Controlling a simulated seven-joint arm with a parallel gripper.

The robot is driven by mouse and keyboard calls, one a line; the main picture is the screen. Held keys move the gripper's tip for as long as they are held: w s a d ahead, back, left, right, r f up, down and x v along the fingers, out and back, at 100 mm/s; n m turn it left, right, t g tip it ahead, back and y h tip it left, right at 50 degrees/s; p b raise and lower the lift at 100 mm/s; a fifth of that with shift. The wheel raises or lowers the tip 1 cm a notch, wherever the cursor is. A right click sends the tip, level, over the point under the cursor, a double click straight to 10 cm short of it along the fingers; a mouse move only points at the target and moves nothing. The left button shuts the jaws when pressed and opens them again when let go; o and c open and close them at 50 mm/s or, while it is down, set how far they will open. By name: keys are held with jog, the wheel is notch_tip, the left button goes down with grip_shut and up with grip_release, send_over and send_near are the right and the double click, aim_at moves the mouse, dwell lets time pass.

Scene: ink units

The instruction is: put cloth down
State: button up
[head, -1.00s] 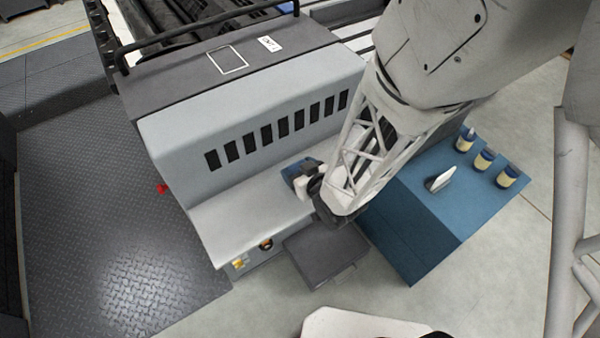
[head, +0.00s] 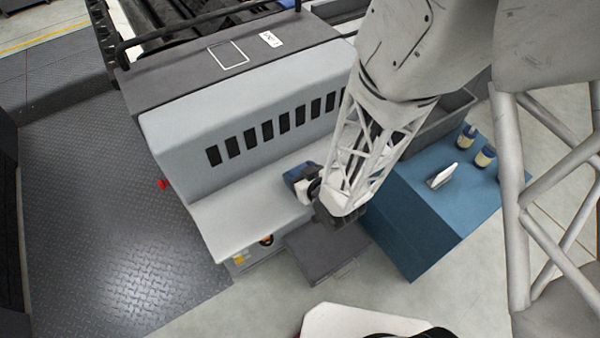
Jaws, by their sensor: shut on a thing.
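A small blue piece, which looks like the cloth (head: 293,174), shows at the tip of my gripper, over the pale ledge of the grey machine (head: 235,215). My gripper (head: 305,183) points left and is shut on it. The arm hides part of the gripper, and the fingertips are too small to make out. I cannot tell whether the cloth touches the ledge.
A dark grey flat-topped box (head: 322,262) stands below the gripper, by the ledge. A row of dark slots (head: 250,139) lines the machine's face.

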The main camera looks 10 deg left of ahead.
jog(key=shift+f, duration=0.15)
jog(key=o, duration=0.9)
jog(key=shift+r, duration=0.2)
jog(key=v, duration=1.2)
dwell(0.7)
